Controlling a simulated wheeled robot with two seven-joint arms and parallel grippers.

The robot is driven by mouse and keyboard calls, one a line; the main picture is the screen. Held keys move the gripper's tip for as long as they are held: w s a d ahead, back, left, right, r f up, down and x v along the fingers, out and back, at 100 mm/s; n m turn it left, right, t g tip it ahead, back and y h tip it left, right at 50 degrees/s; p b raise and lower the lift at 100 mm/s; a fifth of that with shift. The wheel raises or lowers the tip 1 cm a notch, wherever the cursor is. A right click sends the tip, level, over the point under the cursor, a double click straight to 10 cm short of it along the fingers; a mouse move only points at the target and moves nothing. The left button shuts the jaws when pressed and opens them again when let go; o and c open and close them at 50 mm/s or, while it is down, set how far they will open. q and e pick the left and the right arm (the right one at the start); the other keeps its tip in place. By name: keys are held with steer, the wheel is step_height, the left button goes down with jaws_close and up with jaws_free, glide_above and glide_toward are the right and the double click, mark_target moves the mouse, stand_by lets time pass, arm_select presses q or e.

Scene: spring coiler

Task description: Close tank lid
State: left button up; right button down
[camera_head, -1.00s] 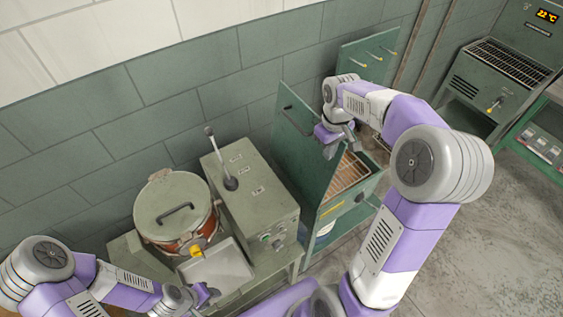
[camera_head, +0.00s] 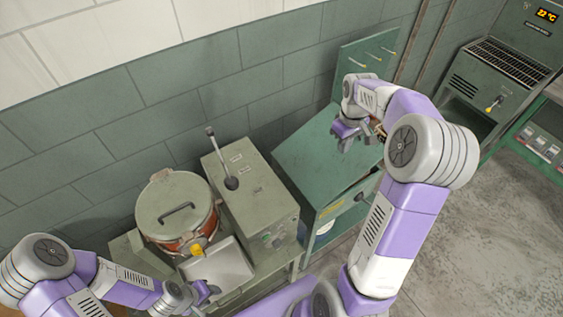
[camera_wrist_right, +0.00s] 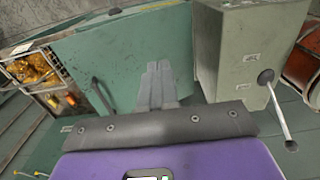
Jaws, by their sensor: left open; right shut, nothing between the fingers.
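The tank is the green box (camera_head: 338,205) in the middle of the head view. My left gripper (camera_head: 208,291) is open at the lower left, away from the tank.
A round lidded pot (camera_head: 176,205) and a box with a lever (camera_head: 250,195) stand left of the tank. A metal tray (camera_head: 222,264) sits before the pot. A green panel with handles (camera_head: 365,60) is behind right. Floor at right is clear.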

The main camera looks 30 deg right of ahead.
steer(key=shift+d, duration=0.1)
steer(key=d+f, duration=0.2)
steer(key=d, duration=0.3)
steer(key=shift+w+d+f+p, duration=0.25)
steer(key=shift+p, duration=0.05)
steer(key=d+f, duration=0.3)
steer(key=d, duration=0.2)
steer(key=shift+w+f, duration=0.2)
steer(key=shift+f, duration=0.1)
stand_by(0.4)
steer(key=shift+w+d+f+b, duration=0.2)
steer(key=shift+d+f+b, duration=0.2)
steer(key=shift+d+f, duration=1.8)
steer(key=shift+f, duration=0.1)
